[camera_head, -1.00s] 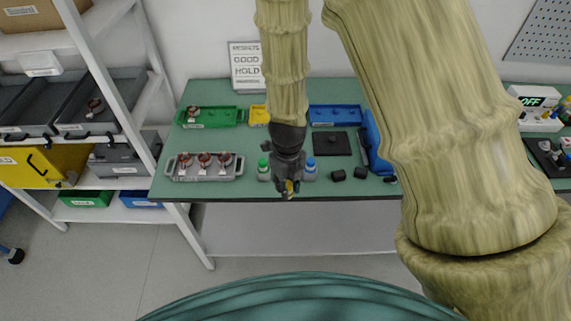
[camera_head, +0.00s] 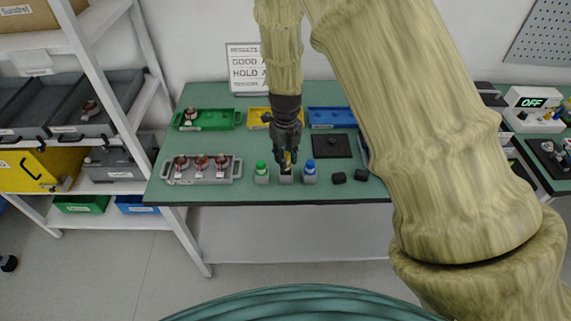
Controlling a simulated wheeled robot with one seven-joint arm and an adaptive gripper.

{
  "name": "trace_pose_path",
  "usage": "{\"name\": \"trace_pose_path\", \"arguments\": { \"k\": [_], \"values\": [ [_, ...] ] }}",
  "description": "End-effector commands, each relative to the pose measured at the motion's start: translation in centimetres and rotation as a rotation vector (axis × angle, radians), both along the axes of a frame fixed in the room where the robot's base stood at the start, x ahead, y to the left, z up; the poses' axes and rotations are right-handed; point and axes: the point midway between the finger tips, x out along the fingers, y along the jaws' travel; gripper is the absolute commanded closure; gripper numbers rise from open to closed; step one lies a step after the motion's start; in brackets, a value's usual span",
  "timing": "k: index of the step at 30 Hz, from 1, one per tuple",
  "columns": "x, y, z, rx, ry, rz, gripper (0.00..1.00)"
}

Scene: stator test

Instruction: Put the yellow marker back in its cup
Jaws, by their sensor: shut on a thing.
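My gripper (camera_head: 288,155) is shut on the yellow marker (camera_head: 288,161), just above a small grey cup (camera_head: 286,179) near the table's front edge. The marker is mostly hidden by the fingers. I cannot tell whether its lower end is inside the cup or only above it. The cup stands between a grey cup with a green-capped marker (camera_head: 261,167) on the left and one with a blue-capped marker (camera_head: 310,165) on the right.
A grey tray (camera_head: 236,171) with several copper-wound parts lies to the left. Green (camera_head: 232,122), yellow (camera_head: 254,116) and blue (camera_head: 332,116) trays stand behind. Small black blocks (camera_head: 339,178) and a dark square plate (camera_head: 332,146) lie to the right.

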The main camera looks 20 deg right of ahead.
Motion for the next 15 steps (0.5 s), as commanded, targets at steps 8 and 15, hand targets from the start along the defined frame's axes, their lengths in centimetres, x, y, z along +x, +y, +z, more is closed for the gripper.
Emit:
{"name": "trace_pose_path", "arguments": {
  "k": [8, 15],
  "values": [
    [0.0, 0.1, -3.0, 0.001, -0.002, 0.001, 0.98],
    [0.0, 0.1, -2.9, 0.001, -0.002, 0.000, 0.98]
  ]
}}
